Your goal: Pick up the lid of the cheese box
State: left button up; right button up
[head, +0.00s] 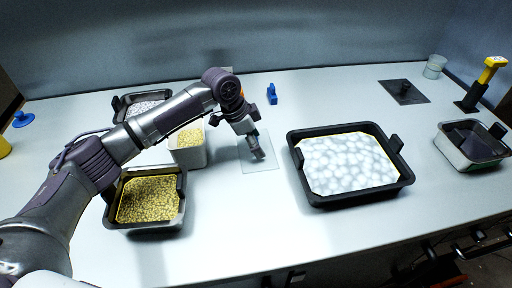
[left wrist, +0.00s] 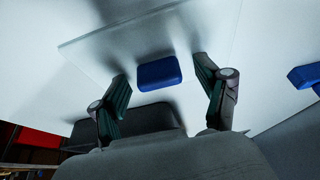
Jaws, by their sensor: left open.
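The lid (head: 262,166) of the cheese box is a clear, flat sheet lying on the white table in the head view, to the right of the cheese box (head: 190,158), an open white box of yellow shreds. In the left wrist view the lid (left wrist: 100,45) shows as a pale sheet with a blue handle (left wrist: 158,73). My left gripper (head: 257,154) is over the lid, pointing down. Its two open fingers (left wrist: 163,82) stand on either side of the handle, with visible gaps. The gripper hides the handle in the head view. My right gripper is not in view.
A black tray with a white, bumpy filling (head: 298,170) stands right of the lid. A dark tray of yellow grains (head: 150,226) sits at front left. A blue piece (head: 272,94) stands behind the lid. The table in front of the lid is clear.

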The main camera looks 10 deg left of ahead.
pick_arm(q)
jog(key=shift+c, duration=0.2)
jog(key=c, duration=0.9)
jog(key=shift+r, duration=0.1)
jog(key=shift+c, duration=0.2)
notch_tip(320, 180, up, 10)
jog(key=shift+f+b, duration=0.1)
jog(key=shift+b, duration=0.35)
